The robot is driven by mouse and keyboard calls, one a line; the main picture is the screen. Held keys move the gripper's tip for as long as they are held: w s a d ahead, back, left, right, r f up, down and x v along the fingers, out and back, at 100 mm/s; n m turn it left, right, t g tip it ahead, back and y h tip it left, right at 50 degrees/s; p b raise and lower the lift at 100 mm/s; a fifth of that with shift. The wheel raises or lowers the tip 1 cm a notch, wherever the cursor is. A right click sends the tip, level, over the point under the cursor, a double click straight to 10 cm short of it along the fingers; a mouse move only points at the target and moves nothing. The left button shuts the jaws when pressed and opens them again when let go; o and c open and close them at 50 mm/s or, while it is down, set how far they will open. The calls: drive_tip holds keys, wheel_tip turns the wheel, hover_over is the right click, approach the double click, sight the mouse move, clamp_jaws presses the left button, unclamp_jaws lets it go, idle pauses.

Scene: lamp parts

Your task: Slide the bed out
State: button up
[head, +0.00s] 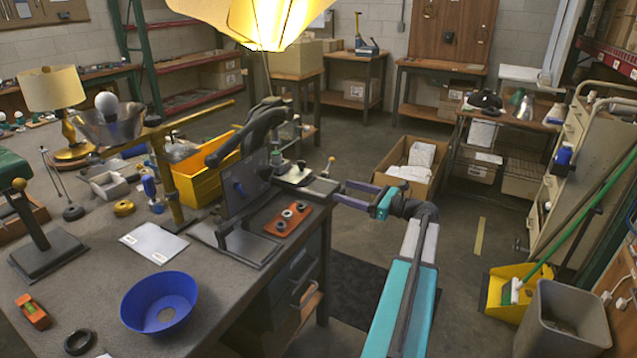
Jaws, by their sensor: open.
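A dark machine with a curved black arm (248,133) and an upright grey plate (240,192) stands at the workbench's right edge. A flat grey, bed-like plate (318,189) is at its right side, near a small upright rod with a yellowish knob (331,160). I cannot tell for sure which part is the bed. My gripper (339,191) reaches in from the right, its purple fingers apart and pointing left at the right end of this plate. Whether a finger touches the plate is too small to tell. My teal arm hides part of the floor.
On the workbench (100,262) are a red-brown tray (287,220), a blue bowl (159,303), a yellow bin (203,172) and a brass stand (165,170). A lit yellow shade (262,20) hangs above. A cardboard box (412,168) stands on the floor behind my arm.

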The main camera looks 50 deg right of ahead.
sight(315, 189)
drive_tip(key=x, duration=1.2)
drive_tip(key=shift+w+p, duration=0.15)
drive_tip(key=shift+p, duration=0.2)
drive_tip(key=c, duration=1.1)
drive_tip(key=shift+w+d, duration=0.1)
drive_tip(key=shift+d, duration=0.2)
drive_tip(key=shift+c, duration=0.9)
drive_tip(key=shift+a+r, duration=0.1)
drive_tip(key=shift+a, duration=0.3)
